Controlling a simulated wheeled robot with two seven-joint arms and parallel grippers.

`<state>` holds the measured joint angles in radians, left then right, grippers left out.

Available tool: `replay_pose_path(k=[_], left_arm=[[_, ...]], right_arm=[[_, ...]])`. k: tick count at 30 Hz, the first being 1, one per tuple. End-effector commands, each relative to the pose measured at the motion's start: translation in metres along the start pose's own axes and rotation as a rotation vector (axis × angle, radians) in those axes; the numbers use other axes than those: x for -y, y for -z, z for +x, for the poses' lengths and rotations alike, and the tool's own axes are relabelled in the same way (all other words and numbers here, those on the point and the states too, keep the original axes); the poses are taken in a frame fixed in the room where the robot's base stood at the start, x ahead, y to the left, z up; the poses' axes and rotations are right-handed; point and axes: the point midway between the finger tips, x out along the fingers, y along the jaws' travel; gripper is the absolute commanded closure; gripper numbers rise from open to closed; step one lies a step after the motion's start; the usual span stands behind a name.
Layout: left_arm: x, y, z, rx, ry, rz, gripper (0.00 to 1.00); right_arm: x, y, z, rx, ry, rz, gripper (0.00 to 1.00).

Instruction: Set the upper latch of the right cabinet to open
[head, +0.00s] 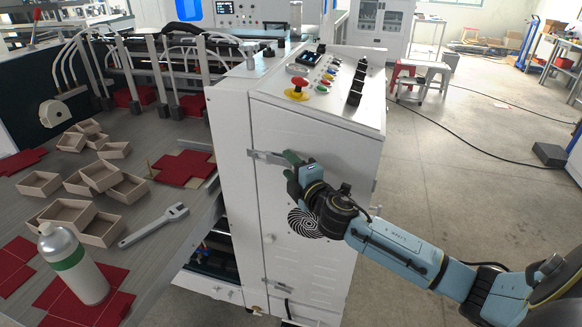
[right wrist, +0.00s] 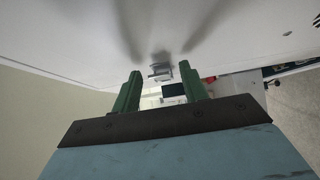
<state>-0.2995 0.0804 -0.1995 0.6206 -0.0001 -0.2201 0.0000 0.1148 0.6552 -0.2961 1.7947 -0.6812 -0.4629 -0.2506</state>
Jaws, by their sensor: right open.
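The right cabinet (head: 330,145) is the white one with a sloped control panel on top. Its upper latch (head: 264,156) is a small metal piece on the door's left edge, lying roughly level; its right end is partly hidden by my gripper. My right gripper (head: 293,160) is at the latch's right end, its green fingers near the door. In the right wrist view my gripper (right wrist: 160,69) is open, with the metal latch (right wrist: 161,74) showing ahead between the fingertips. I cannot tell whether they touch it. My left gripper is not in view.
A lower latch (head: 278,284) sits near the door's bottom, and a round vent (head: 304,223) is behind my wrist. At left, a work table holds box trays (head: 68,216), a wrench (head: 155,224) and a bottle (head: 75,262). Stools (head: 424,76) stand on open floor at right.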

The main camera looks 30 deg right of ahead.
Motion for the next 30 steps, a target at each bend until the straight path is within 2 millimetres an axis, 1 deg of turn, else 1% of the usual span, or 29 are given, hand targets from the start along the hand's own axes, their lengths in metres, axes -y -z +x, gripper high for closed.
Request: replay_pose_path(k=[3,12,13,23,30], left_arm=[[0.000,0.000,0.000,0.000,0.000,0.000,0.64],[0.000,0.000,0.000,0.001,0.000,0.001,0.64],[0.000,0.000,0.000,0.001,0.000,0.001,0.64],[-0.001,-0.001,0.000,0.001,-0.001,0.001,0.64],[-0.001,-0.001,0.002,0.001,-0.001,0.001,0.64]], right_arm=[[0.000,0.000,0.000,0.000,0.000,0.000,0.58],[0.000,0.000,0.000,0.000,0.000,0.000,0.97],[0.000,0.000,0.000,0.000,0.000,0.000,1.00],[0.000,0.004,-0.002,0.047,0.000,0.004,1.00],[0.001,0.015,-0.005,0.193,0.001,0.010,1.00]])
